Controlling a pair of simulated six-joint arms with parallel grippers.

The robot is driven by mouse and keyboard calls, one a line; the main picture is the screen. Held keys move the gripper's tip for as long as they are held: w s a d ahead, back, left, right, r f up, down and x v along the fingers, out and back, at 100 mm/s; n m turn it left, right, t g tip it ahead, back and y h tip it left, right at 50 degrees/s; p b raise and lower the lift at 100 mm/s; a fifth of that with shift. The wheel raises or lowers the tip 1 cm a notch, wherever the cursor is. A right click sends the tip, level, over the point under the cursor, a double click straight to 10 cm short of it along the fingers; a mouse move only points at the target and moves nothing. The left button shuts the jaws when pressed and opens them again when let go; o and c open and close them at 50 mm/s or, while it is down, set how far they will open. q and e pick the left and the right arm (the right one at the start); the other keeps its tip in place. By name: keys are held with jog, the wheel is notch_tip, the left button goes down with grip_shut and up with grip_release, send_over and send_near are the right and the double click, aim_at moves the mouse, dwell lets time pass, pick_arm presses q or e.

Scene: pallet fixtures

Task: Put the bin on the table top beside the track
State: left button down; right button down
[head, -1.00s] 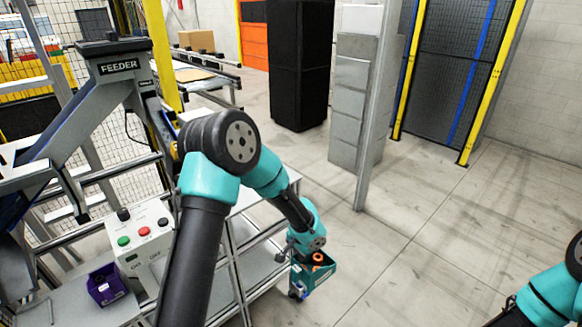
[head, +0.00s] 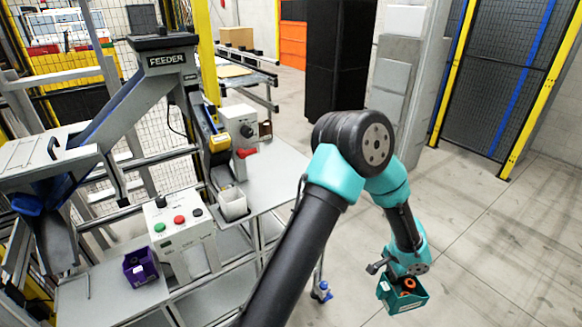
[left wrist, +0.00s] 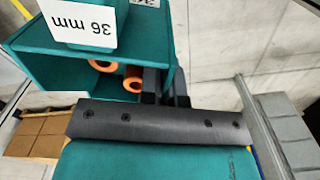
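The teal bin (head: 403,297) hangs over the open floor at the lower right of the head view, with orange rings inside. In the left wrist view the bin (left wrist: 30,68) shows a white "36 mm" label. My left gripper (head: 392,274) is shut on the bin's wall, its dark fingers (left wrist: 166,88) partly hidden by the bin. The grey table top (head: 262,192) is left of my left arm, apart from the bin. A sloping feeder track (head: 118,103) comes down at the left. My right gripper is not in view.
A button box (head: 180,222) and a purple bin (head: 140,267) are at the lower left. Bare table top lies right of the white bin.

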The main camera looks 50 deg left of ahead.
pick_arm(q)
jog(key=s+a+r+n, duration=0.3)
jog(key=a+r+n, duration=0.3)
jog(key=a, duration=0.6)
jog(key=s+a+r+n, duration=0.3)
jog(key=a+r+n, duration=0.4)
jog(key=a+n, duration=0.2)
jog(key=s+a+r+n, duration=0.3)
jog(key=a+r+n, duration=0.4)
jog(key=a, duration=0.7)
jog(key=shift+a+r+n, duration=0.25)
jog(key=shift+a+n, duration=0.05)
jog(key=w+a+f, duration=0.1)
jog(key=w+a, duration=0.9)
jog(key=a, duration=0.2)
jog(key=shift+w+f, duration=0.25)
jog(key=shift+f, duration=0.05)
jog(key=shift+a, duration=0.1)
